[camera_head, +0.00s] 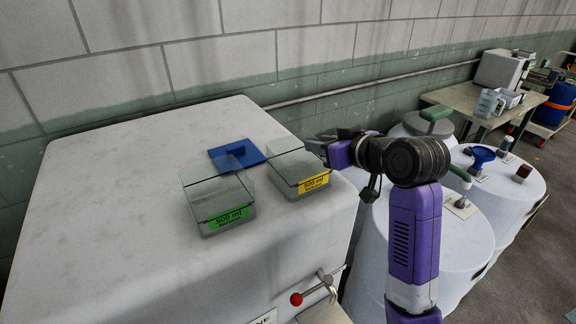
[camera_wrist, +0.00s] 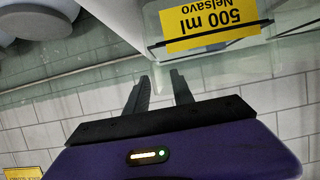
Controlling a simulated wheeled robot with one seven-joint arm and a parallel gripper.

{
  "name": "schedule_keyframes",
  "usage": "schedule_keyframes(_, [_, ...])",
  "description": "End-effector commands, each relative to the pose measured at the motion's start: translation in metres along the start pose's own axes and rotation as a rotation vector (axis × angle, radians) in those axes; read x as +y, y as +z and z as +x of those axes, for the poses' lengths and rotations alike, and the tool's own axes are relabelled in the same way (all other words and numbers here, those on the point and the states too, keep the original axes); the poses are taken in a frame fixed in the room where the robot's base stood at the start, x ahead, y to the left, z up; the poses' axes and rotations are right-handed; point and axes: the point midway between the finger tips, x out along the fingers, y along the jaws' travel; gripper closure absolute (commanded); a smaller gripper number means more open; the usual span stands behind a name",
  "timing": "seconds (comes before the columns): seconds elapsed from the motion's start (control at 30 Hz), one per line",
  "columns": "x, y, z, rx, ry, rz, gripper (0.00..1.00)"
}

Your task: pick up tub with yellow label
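The tub with the yellow label (camera_head: 300,172) is a clear grey tub marked 500 ml. It stands upright on the large white box-shaped machine, near its right edge. In the wrist view its yellow label (camera_wrist: 212,22) shows upside down at the top, beyond my fingertips. My gripper (camera_head: 322,137) is just right of and behind this tub in the head view. In the wrist view my gripper (camera_wrist: 160,84) has its two dark fingers apart with nothing between them. It appears apart from the tub.
A similar tub with a green label (camera_head: 218,205) stands close on the left. A blue flat piece with a handle (camera_head: 237,154) lies behind the tubs. A red-knobbed lever (camera_head: 297,299) sticks out at the machine's front. White drums (camera_head: 460,235) stand right; a wall runs behind.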

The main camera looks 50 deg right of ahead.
Motion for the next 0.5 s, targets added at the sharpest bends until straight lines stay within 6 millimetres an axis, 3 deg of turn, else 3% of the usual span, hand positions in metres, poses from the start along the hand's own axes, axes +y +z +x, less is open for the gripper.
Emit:
schedule_keyframes(0.27, [0.0005,0.0018,-0.0011,0.000,0.000,0.000,0.71])
schedule_keyframes(0.4, [0.0006,0.0018,-0.0010,0.001,0.000,0.000,0.96])
schedule_keyframes(0.5, [0.0005,0.0017,-0.0009,0.001,0.000,0.000,1.00])
